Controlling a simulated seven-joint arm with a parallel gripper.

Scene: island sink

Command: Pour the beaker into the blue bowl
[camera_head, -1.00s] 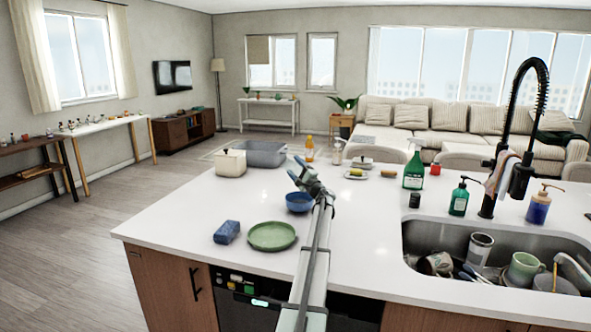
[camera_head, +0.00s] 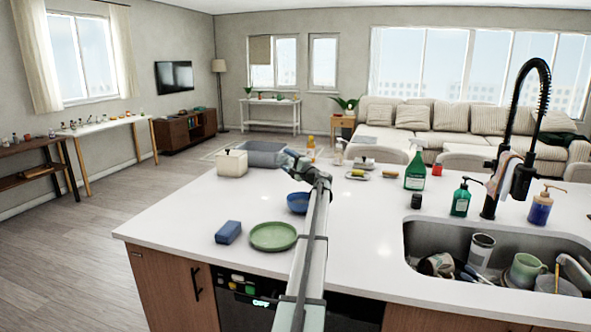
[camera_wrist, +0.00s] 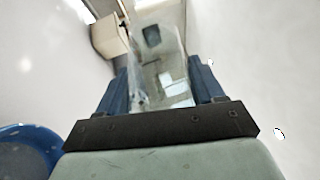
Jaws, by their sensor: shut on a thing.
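My gripper shows in the wrist view (camera_wrist: 155,92), its dark blue fingers shut around a clear glass beaker (camera_wrist: 158,55). The beaker is see-through, and I cannot tell how full it is. In the head view my gripper (camera_head: 290,158) is above the counter, just beyond the blue bowl, and the beaker is not clearly visible there. The blue bowl (camera_head: 297,203) sits on the white counter, partly hidden by my arm. Its rim also shows at the lower left of the wrist view (camera_wrist: 28,150), beside my gripper and apart from the beaker.
A green plate (camera_head: 273,237) and a blue sponge (camera_head: 228,232) lie nearer the front edge. A cream canister (camera_head: 231,163) and a grey tub (camera_head: 263,153) stand behind. The sink (camera_head: 425,235) with dishes is at right. Bottles stand along the back.

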